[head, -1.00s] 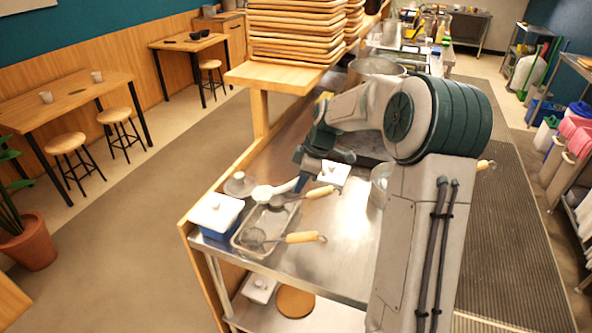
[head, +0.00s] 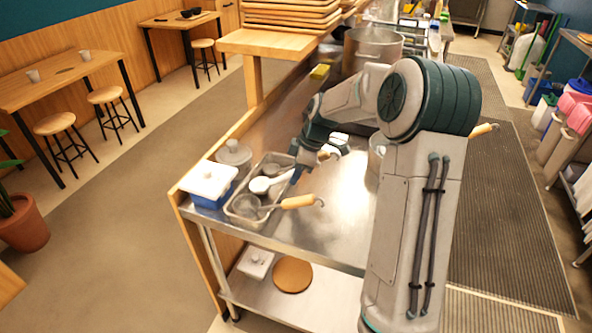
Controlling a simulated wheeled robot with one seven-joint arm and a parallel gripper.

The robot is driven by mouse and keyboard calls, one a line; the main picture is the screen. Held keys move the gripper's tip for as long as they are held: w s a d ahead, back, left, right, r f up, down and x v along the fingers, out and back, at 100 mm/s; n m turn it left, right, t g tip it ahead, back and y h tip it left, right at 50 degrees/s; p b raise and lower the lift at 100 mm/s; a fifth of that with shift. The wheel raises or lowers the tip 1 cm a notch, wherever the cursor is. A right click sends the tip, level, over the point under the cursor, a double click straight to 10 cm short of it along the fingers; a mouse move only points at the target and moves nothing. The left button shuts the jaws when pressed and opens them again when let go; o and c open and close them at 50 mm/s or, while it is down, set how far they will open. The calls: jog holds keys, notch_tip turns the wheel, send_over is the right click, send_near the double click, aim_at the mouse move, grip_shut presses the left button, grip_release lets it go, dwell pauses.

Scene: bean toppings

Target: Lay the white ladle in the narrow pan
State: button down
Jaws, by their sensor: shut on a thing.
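The narrow pan (head: 234,218) is a long metal tray near the left end of the steel counter. The white ladle (head: 260,185) has its round bowl over the middle of the pan, with its handle running right and up to my gripper (head: 294,178). My gripper is shut on the ladle's handle at the pan's right side; its fingers are small and partly hidden by the wrist. I cannot tell whether the ladle touches the pan's bottom. A strainer (head: 246,207) with a wooden handle lies across the pan's near end, and another wooden handle (head: 327,153) shows behind my wrist.
A blue box with a white lid (head: 208,180) stands left of the pan, and a grey round lid (head: 234,152) lies behind it. A white-lidded container (head: 339,140) is partly hidden behind my arm. The counter (head: 325,225) is clear in front and right of the pan.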

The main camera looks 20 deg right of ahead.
jog(key=shift+c, duration=1.9)
grip_release()
jog(key=s+d+r+p, duration=0.2)
jog(key=d+r+p, duration=0.2)
jog(key=d, duration=0.4)
jog(key=shift+s+r, duration=0.3)
jog(key=shift+r, duration=0.55)
jog(key=shift+a, duration=0.1)
notch_tip(320, 180, up, 4)
jog(key=shift+f+p, duration=0.1)
jog(key=shift+p, duration=1.15)
